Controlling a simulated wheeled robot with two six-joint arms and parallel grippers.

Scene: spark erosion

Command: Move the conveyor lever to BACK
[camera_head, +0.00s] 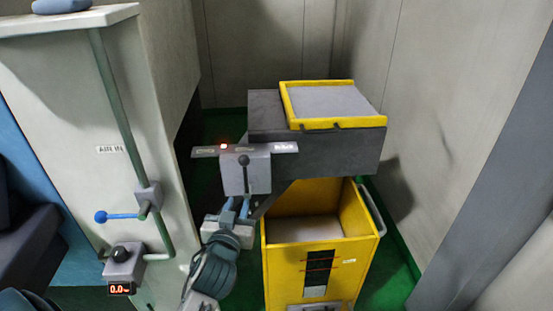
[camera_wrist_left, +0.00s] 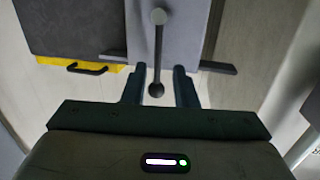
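The conveyor lever (camera_head: 244,161) is a thin dark rod with a round black knob on a grey control box. In the head view it stands nearly upright in the picture. A plate with a red light and small labels runs behind the box top; I cannot read the labels. In the left wrist view the lever's black knob (camera_wrist_left: 156,90) appears between the two fingers (camera_wrist_left: 158,88); I see no contact. My right gripper is out of view.
A yellow-rimmed tray (camera_head: 292,105) tops the dark conveyor body (camera_head: 265,113) behind the box. A yellow bin (camera_head: 280,262) stands right of my gripper. At left, a pale cabinet (camera_head: 60,75) carries a pipe, a blue-handled valve (camera_head: 120,216) and a gauge reading 0.0.

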